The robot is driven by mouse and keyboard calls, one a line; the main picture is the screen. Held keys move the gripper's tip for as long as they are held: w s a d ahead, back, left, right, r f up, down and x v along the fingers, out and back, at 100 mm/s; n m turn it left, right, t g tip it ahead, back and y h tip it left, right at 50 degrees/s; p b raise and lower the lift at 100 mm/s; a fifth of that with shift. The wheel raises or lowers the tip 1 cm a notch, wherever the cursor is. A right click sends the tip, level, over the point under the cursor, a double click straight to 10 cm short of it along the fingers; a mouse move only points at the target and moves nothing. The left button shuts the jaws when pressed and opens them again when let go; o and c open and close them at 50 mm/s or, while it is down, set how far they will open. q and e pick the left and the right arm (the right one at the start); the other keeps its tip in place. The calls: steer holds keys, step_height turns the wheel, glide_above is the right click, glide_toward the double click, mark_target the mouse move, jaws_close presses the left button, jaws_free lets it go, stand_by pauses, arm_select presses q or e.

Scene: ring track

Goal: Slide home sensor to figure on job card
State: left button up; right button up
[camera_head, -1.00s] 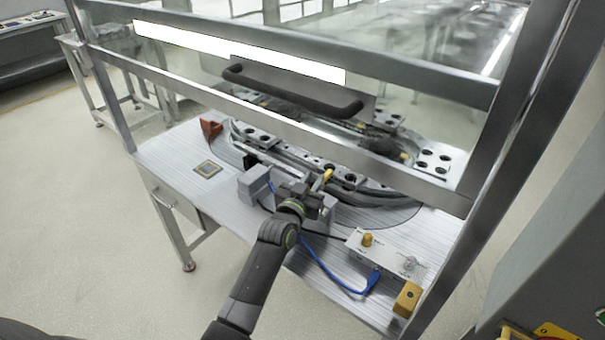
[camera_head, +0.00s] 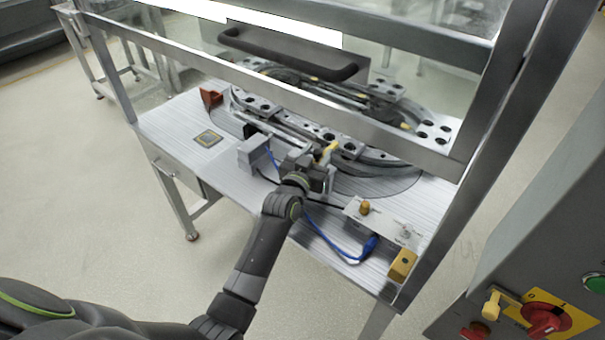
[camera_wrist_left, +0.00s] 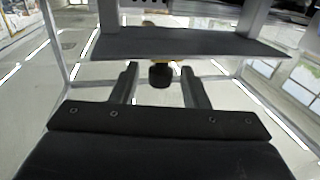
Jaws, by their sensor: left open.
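The ring track (camera_head: 290,112) lies on the table behind the frame. A grey block-like unit with a yellow part (camera_head: 329,150) sits at its front edge; I cannot tell for certain whether this is the home sensor. My left gripper (camera_head: 316,168) is at this unit and hides part of it. In the left wrist view the two fingers (camera_wrist_left: 160,82) are apart, with a dark round knob (camera_wrist_left: 160,76) between them, below a grey plate (camera_wrist_left: 185,43). My right gripper is out of view.
A metal guard frame with a dark handle (camera_head: 288,54) crosses above the track. A control box (camera_head: 384,222) with an orange knob, a blue cable (camera_head: 325,238) and a yellow block (camera_head: 402,265) are at the table's right front. A red bracket (camera_head: 211,97) stands at left.

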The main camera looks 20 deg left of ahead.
arm_select(q)
steer(key=s+a+b, duration=0.2)
steer(key=s+b, duration=0.1)
steer(key=s, duration=1.3)
steer(key=shift+s+b, duration=0.4)
